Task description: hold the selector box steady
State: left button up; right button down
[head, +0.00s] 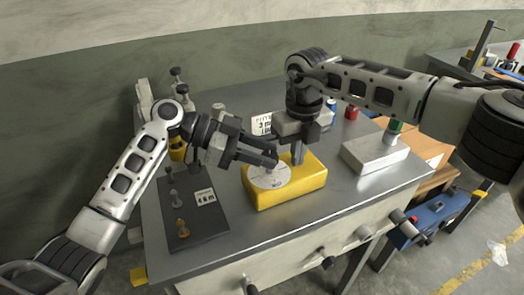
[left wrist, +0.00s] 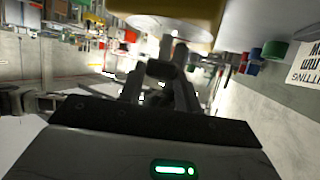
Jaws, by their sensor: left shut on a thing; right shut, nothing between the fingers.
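The yellow selector box (head: 300,188) sits on the grey bench top, with a white round dial (head: 268,178) on its upper face. My left gripper (head: 275,160) reaches in from the left, its fingers closed over the dial. It is shut on what appears to be the dial's small knob, mostly hidden by the fingers. In the left wrist view the fingers (left wrist: 168,45) meet at the pale dial (left wrist: 165,27), beside the box's yellow body (left wrist: 205,10). My right gripper (head: 298,160) points down, shut and empty, its tips at the box top behind the dial; contact is unclear.
A dark panel with several knobs (head: 204,225) lies left of the box. A light grey block (head: 375,154) stands to the right, with a green-topped thing behind it. A printed card (head: 262,124) stands behind. The bench front is clear on top; handles project below its edge.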

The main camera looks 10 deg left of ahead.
pick_arm(q)
jog(key=shift+s+d+f+n+t+y, duration=0.15)
jog(key=shift+n+t+y, duration=0.2)
jog(key=shift+n+t, duration=0.65)
jog(key=shift+s+a+r+n+t+y, duration=0.15)
jog(key=shift+n+t+y, duration=0.15)
jog(key=shift+n+t, duration=0.65)
jog(key=shift+s+d+f+n+t+y, duration=0.15)
jog(key=shift+n+t+y, duration=0.2)
jog(key=shift+n+t, duration=0.65)
pick_arm(e)
jog(key=shift+d+f, duration=0.15)
jog(key=shift+f, duration=0.2)
pick_arm(q)
jog(key=shift+t, duration=0.25)
jog(key=o, duration=1)
jog(key=shift+c, duration=0.2)
pick_arm(e)
jog(key=shift+s, duration=0.1)
pick_arm(q)
jog(key=shift+s+a+r, duration=0.1)
jog(key=shift+a+r, duration=0.1)
jog(key=shift+a, duration=0.15)
jog(key=v, duration=1.1)
jog(key=shift+s+a, duration=0.15)
jog(key=shift+s, duration=0.1)
